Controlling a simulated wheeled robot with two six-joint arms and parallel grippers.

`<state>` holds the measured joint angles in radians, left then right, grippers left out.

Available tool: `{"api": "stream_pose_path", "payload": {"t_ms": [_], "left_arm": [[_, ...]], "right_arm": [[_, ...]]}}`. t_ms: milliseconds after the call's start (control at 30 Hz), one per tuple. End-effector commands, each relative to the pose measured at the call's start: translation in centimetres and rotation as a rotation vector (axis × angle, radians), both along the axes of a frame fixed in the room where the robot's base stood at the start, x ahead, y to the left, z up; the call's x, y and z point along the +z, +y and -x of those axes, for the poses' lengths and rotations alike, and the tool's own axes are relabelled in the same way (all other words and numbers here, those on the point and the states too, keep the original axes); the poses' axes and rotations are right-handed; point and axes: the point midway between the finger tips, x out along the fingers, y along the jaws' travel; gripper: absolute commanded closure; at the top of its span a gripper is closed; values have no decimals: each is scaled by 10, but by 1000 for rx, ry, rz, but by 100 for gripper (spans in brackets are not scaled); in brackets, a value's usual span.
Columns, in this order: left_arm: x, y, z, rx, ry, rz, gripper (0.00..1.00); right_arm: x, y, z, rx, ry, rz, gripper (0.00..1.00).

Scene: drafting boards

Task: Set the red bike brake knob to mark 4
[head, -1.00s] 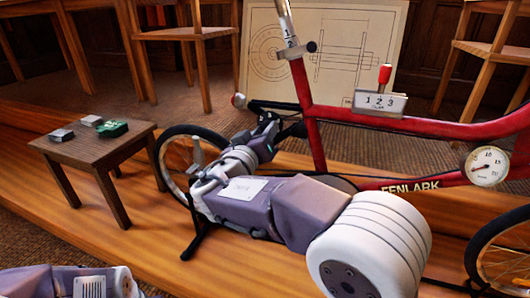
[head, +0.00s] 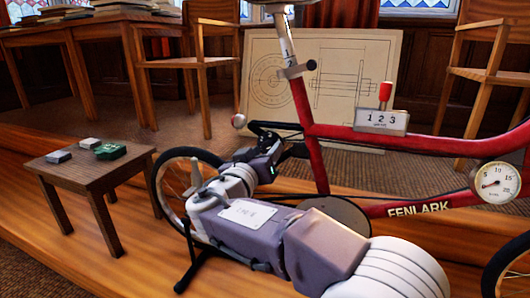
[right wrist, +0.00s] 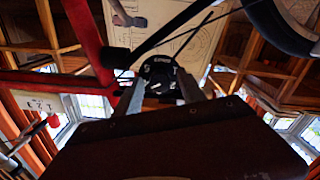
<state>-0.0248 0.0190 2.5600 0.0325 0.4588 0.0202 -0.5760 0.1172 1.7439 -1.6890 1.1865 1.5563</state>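The red bike (head: 380,142) stands across the head view. In the right wrist view a small black round part (right wrist: 160,72) with pale marks, likely the brake knob, sits just ahead of my right gripper (right wrist: 162,88). The gripper's two fingers are apart, one on each side of the part's lower edge. I cannot tell whether they touch it. The marks are too small to read. In the head view my right gripper (head: 272,148) is beside the seat tube, above the rear wheel, and hides most of that part. My left gripper is out of view.
A box marked 1 2 3 (head: 381,121) with a red-topped lever and a round gauge (head: 495,183) sit on the frame. A drawing board (head: 354,60) and chairs stand behind.

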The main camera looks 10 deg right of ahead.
Motion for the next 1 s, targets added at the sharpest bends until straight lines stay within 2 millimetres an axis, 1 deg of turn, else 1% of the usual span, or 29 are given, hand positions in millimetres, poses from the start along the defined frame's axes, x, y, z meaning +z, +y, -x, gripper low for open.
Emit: {"api": "stream_pose_path", "payload": {"t_ms": [267,333,433,500,600,700,833,1000], "left_arm": [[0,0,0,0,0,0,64],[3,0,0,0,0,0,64],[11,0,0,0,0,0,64],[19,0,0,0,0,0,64],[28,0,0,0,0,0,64],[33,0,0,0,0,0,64],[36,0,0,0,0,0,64],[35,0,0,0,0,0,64]], "right_arm": [[1,0,0,1,-2,1,50],[2,3,3,2,-1,2,50],[5,13,17,3,0,1,50],[6,23,30,8,1,2,50],[6,35,49,6,0,2,50],[4,45,64,5,0,3,50],[2,50,74,1,0,1,50],[0,51,76,-1,-1,1,50]]}}
